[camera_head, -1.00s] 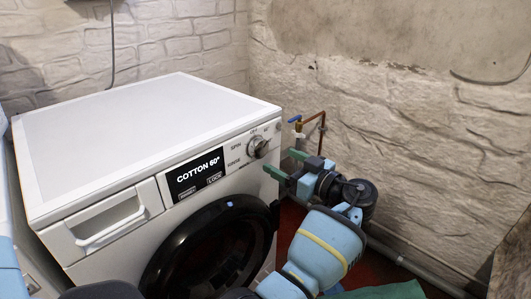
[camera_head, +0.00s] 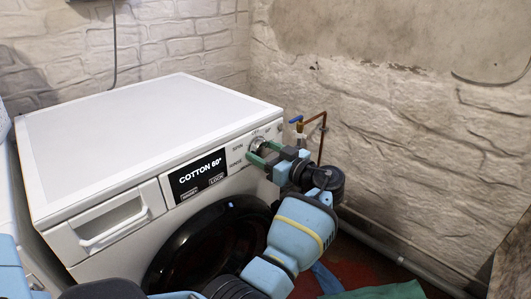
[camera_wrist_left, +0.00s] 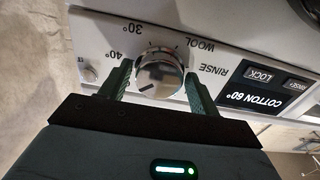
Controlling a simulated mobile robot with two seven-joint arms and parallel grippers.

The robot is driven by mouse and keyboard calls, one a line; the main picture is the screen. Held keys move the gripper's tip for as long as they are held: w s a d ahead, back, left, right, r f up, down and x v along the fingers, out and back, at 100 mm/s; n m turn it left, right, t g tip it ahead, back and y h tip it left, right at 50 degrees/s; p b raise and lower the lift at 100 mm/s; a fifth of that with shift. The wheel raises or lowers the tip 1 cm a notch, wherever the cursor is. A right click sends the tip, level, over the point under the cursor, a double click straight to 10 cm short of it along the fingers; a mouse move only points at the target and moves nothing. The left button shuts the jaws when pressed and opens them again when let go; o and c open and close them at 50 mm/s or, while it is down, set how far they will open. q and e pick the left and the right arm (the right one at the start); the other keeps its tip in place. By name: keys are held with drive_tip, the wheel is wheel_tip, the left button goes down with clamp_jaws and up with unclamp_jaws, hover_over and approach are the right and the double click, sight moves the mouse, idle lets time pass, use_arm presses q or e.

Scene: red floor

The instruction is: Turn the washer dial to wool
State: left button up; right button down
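The washer (camera_head: 130,140) is white, with a round chrome dial (camera_head: 257,143) at the right of its front panel. The display (camera_head: 199,176) reads COTTON 60°. My left gripper (camera_head: 262,154) is at the dial. In the left wrist view, which shows the panel upside down, the dial (camera_wrist_left: 160,74) sits between the two green fingers of my left gripper (camera_wrist_left: 159,76). The fingers are apart, one on each side of the dial; whether they touch it is hard to tell. The WOOL label (camera_wrist_left: 200,44) is beside the dial, near RINSE, 30° and 40°. My right gripper is not seen.
A detergent drawer (camera_head: 112,222) is at the panel's left, and the dark round door (camera_head: 205,245) is below. A copper pipe with a blue-handled valve (camera_head: 296,120) and a rough white wall (camera_head: 420,150) stand right of the washer. A green cloth (camera_head: 385,290) lies at the bottom right.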

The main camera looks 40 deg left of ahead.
use_arm(q)
drive_tip(key=c, duration=0.6)
drive_tip(key=shift+c, duration=0.2)
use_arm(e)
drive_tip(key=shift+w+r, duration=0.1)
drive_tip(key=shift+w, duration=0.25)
use_arm(q)
drive_tip(key=shift+m, duration=0.3)
